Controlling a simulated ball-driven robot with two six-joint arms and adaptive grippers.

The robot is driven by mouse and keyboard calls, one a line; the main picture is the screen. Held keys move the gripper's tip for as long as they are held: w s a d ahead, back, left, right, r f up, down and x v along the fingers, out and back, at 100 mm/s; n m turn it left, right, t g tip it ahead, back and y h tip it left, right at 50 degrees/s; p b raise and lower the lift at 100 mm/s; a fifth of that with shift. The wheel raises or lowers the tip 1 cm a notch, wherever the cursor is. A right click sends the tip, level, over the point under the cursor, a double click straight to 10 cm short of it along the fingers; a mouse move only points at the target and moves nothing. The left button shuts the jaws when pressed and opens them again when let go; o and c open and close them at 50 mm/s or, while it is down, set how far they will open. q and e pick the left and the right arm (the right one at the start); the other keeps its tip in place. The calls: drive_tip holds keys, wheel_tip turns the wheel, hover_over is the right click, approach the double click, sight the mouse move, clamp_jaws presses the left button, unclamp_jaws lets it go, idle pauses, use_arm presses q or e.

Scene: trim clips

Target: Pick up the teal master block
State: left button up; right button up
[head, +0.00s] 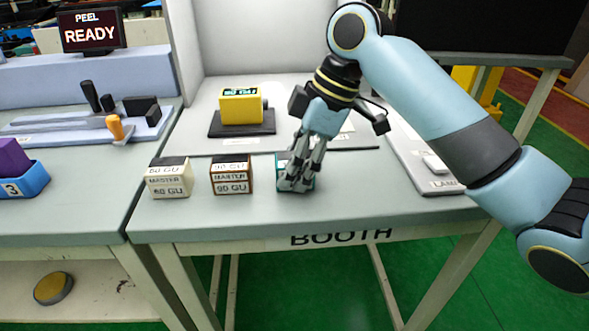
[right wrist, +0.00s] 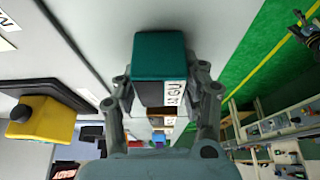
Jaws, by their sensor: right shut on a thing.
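The teal master block (head: 281,160) sits at the right end of a row of blocks on the booth table, mostly hidden behind my right gripper (head: 298,184) in the head view. In the right wrist view the teal block (right wrist: 163,55) is between the two fingers of my right gripper (right wrist: 165,90), with a finger on each side. The right gripper is shut on it. Whether the block touches the table cannot be told. My left gripper is in neither view.
A white block (head: 169,178) and a brown-edged block (head: 231,175), both labelled MASTER, stand to the left. A yellow gauge (head: 241,106) on a dark base stands behind them. A lamp panel (head: 440,184) lies to the right. The table's front edge (head: 300,232) is close.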

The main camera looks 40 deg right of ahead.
drive_tip(key=shift+r, duration=0.5)
drive_tip(key=v, duration=0.3)
drive_tip(key=shift+w+a+r+p, duration=0.1)
drive_tip(key=shift+a+r+p, duration=0.15)
drive_tip(key=shift+r+p, duration=0.15)
drive_tip(key=s+d+r+p, duration=0.4)
drive_tip(key=s+d+r, duration=0.2)
drive_tip(key=s, duration=0.3)
drive_tip(key=shift+s+d+r, duration=0.15)
drive_tip(key=shift+r, duration=0.05)
